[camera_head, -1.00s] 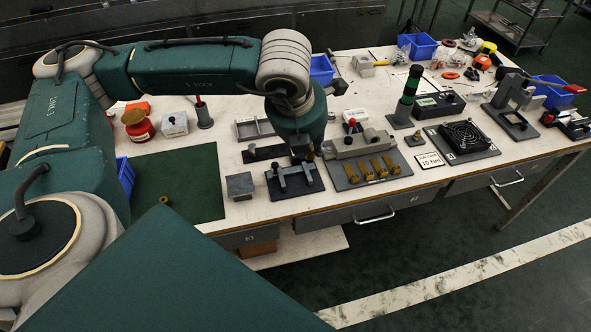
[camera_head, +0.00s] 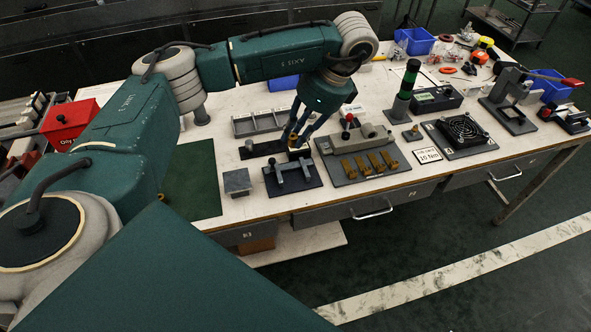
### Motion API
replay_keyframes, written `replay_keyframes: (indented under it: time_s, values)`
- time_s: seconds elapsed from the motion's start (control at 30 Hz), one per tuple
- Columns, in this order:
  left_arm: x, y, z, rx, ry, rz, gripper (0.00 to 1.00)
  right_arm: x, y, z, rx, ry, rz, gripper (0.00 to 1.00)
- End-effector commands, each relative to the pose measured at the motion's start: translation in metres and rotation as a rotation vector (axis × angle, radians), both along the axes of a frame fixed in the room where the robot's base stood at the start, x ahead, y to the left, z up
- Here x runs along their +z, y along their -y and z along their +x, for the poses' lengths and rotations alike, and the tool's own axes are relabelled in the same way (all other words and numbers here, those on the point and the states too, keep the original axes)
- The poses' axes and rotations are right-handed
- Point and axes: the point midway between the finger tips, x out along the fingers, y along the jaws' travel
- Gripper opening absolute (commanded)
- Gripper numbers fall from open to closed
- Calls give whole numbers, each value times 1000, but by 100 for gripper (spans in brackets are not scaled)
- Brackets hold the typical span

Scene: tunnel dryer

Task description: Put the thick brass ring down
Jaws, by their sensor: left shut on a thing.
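My left gripper (camera_head: 296,137) reaches down from the upper right, its slim dark fingers tilted toward the lower left. It is shut on a small brass-coloured piece (camera_head: 293,142), which looks like the thick brass ring; the fingers partly hide it. The piece is above or just behind the black plate with a grey clamp-like fixture (camera_head: 292,178), near the right end of a low black block (camera_head: 258,149). I cannot tell whether it touches anything below. Another small brass ring (camera_head: 160,197) lies on the dark green mat (camera_head: 195,180). My right gripper is not in view.
A grey plate with several brass pieces (camera_head: 345,172) stands close on the right. A small grey block (camera_head: 237,182) is left of the clamp fixture, and a grey divided tray (camera_head: 258,123) behind. A green-black post (camera_head: 405,90) stands farther right. Most of the mat is bare.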

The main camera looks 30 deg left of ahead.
Motion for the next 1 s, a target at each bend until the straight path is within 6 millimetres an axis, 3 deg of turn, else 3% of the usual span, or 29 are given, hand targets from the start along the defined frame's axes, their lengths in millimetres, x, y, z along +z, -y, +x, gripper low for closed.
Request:
replay_keyframes:
  time_s: [0.03,0.1,0.3,0.8,1.0]
  values:
    - [-20,1,-2,0,-6,-3,0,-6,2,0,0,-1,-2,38]
    - [-39,1,-2,0,-6,-3,0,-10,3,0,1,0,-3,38]
    - [-79,0,-1,0,-2,-1,0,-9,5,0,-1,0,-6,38]
    - [-136,0,0,-2,0,0,0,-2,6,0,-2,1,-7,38]
    - [-140,0,1,-3,2,0,0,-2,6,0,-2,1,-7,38]
